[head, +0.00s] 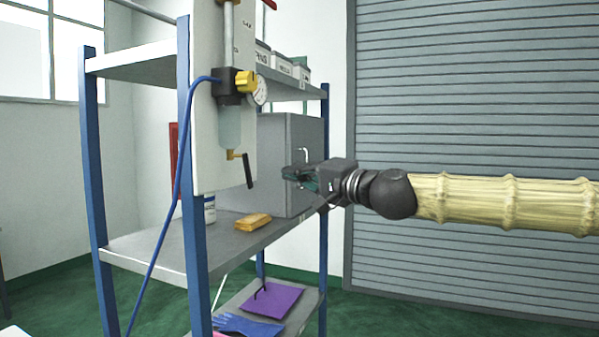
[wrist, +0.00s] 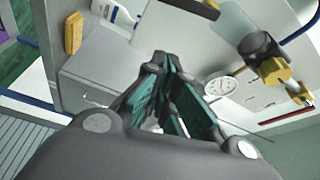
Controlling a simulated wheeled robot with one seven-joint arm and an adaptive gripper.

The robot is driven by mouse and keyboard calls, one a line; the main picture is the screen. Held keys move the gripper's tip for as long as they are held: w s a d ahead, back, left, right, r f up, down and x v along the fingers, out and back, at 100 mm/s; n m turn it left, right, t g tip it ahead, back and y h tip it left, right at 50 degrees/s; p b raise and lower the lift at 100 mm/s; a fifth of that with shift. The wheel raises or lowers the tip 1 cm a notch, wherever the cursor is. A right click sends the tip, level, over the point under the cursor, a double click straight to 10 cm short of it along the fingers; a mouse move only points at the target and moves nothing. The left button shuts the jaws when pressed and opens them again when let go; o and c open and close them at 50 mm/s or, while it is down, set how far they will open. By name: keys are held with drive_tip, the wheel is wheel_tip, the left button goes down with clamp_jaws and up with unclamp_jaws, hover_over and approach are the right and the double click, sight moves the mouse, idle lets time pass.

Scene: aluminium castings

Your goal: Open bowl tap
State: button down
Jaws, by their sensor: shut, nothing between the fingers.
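The bowl tap (head: 247,168) is a small brass fitting with a dark lever, which hangs down, tilted slightly, in the head view. It sits below a clear bowl (head: 230,127) on a white panel. A dark bar that looks like the tap's lever (wrist: 190,6) shows at the top edge of the wrist view. My gripper (head: 288,173) is shut and empty. It is to the right of the tap, apart from it, with fingertips pointing left. The fingers (wrist: 165,62) fill the middle of the wrist view.
A yellow knob (head: 246,81) and a round gauge (head: 260,91) sit above the bowl. A blue hose (head: 171,190) runs down at left. A grey cabinet (head: 285,140) stands behind my gripper. A yellow block (head: 253,222) and a white bottle (head: 210,208) are on the shelf.

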sight(248, 171)
drive_tip(key=a+p, duration=0.4)
drive_tip(key=a, duration=0.3)
drive_tip(key=shift+w+f, duration=0.25)
drive_tip(key=shift+w, duration=0.2)
drive_tip(key=shift+d, duration=0.1)
drive_tip(key=shift+s+a+f+m+g+h+b, duration=0.2)
drive_tip(key=shift+s+f+m+h, duration=0.1)
drive_tip(key=shift+m, duration=0.55)
drive_tip(key=shift+s+a+f+m+g+h+b, duration=0.1)
drive_tip(key=shift+s+f+m+h+b, duration=0.15)
drive_tip(key=shift+m, duration=0.6)
